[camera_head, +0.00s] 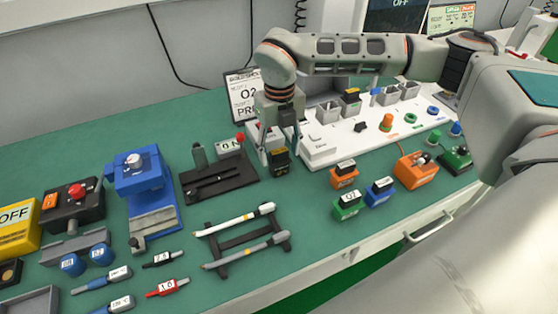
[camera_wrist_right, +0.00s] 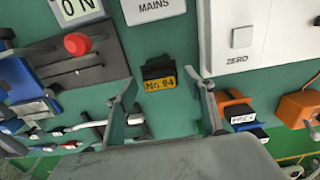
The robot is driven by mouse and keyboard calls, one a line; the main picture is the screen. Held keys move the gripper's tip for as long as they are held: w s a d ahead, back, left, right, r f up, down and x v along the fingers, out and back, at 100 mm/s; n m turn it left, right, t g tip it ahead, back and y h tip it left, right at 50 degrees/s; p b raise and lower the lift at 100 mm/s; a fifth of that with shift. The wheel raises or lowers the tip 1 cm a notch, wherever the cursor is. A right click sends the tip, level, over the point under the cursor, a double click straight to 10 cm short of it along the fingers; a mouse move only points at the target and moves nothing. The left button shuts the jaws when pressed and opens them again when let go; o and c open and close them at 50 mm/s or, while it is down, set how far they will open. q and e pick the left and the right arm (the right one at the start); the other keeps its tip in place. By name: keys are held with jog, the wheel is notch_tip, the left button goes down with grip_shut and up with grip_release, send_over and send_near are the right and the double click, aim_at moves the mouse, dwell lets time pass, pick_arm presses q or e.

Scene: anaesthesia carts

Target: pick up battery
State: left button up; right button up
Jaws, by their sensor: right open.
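A small black block with a yellow label, which looks like the battery (camera_head: 280,163), stands on the green bench top. In the right wrist view this battery (camera_wrist_right: 160,76) shows its label, which seems to read "No 04", ahead of the fingertips. My right gripper (camera_head: 281,152) points down at it, with its fingers apart on either side in the head view. In the wrist view the open right gripper (camera_wrist_right: 164,95) has nothing between its fingers, and the battery lies beyond them. My left gripper is not in view.
A black slotted holder with a red knob (camera_head: 220,180) stands to the left. A white panel (camera_head: 322,145) is close on the right. Orange, blue and green blocks (camera_head: 345,205) stand at the front right. A rack with two pens (camera_head: 245,240) lies in front.

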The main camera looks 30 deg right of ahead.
jog(key=shift+f, duration=0.9)
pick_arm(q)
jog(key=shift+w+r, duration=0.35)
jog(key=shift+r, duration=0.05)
pick_arm(e)
jog(key=shift+f, duration=0.2)
jog(key=c, duration=0.8)
jog(key=shift+w, duration=0.1)
jog(key=shift+r, duration=0.1)
